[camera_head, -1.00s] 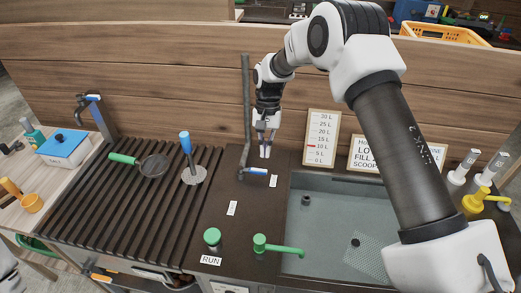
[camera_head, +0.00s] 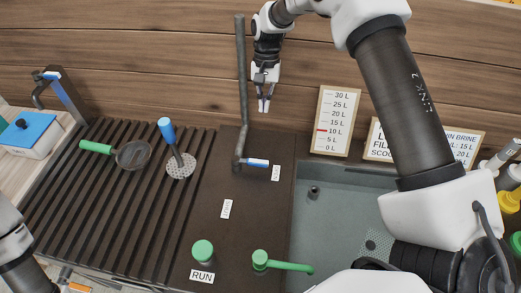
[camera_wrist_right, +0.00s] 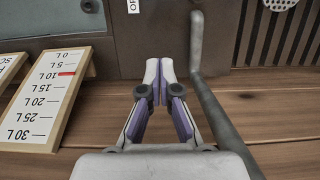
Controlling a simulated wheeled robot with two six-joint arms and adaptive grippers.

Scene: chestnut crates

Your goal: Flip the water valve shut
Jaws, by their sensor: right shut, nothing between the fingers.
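The water valve is a grey upright pipe (camera_head: 242,80) with a short lever (camera_head: 257,162), blue and white, at its foot. The lever points right, with its end close to a small white label (camera_head: 275,173). The wrist view shows a label (camera_wrist_right: 132,5) reading "OFF", cut by the top edge, and the grey pipe (camera_wrist_right: 215,110) to the right of the fingers. My right gripper (camera_head: 264,103) is shut and empty, above and behind the lever and apart from it. Its fingertips (camera_wrist_right: 160,66) meet in the wrist view. My left gripper is out of view.
A second white label (camera_head: 226,208) lies in front of the valve. A sink (camera_head: 335,235) is to the right, with a green lever (camera_head: 285,265) at its front. A volume sign (camera_head: 333,120) stands behind. A slatted drainboard (camera_head: 100,190) is left.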

